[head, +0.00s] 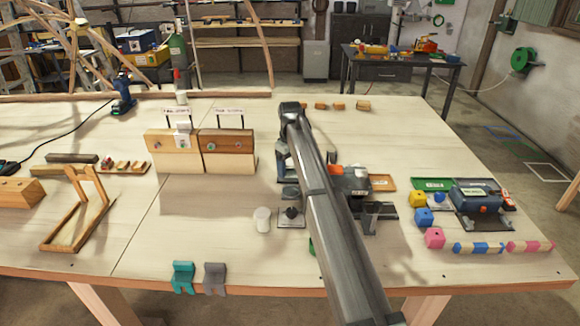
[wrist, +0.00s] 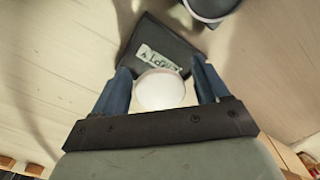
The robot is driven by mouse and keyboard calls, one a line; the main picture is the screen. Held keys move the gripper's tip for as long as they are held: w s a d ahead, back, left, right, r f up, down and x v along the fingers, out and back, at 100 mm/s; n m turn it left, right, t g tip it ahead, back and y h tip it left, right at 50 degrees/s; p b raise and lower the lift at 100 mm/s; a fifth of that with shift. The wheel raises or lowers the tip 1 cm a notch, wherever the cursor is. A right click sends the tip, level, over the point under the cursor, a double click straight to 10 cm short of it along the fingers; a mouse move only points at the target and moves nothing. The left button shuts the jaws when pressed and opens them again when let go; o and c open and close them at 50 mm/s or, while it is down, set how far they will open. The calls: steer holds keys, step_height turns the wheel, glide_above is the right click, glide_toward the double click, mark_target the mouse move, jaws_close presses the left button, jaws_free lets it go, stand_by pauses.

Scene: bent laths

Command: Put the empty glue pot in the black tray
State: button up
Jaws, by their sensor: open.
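A white round pot top (wrist: 160,90) shows between my fingers in the wrist view. Whether it is empty does not show. The black tray (wrist: 188,58), with a label that appears to read "EMPTY", lies just beyond it, and the pot top overlaps its near edge in the picture. My gripper (wrist: 160,92) is open, with a finger on each side of the pot top and gaps visible. In the head view my gripper (head: 289,188) is low over the bench, partly hidden by my arm. A white pot (head: 262,221) stands just left; I cannot tell whether it is the same one.
A dark round object (wrist: 210,8) is beyond the tray in the wrist view. In the head view, a plate with a black knob (head: 291,214) sits beside the white pot. Wooden blocks (head: 228,152) stand behind left. Coloured cubes (head: 424,217) are right.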

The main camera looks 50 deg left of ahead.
mark_target(291, 162)
step_height(291, 162, up, 12)
steer(key=shift+r, duration=0.2)
stand_by(0.4)
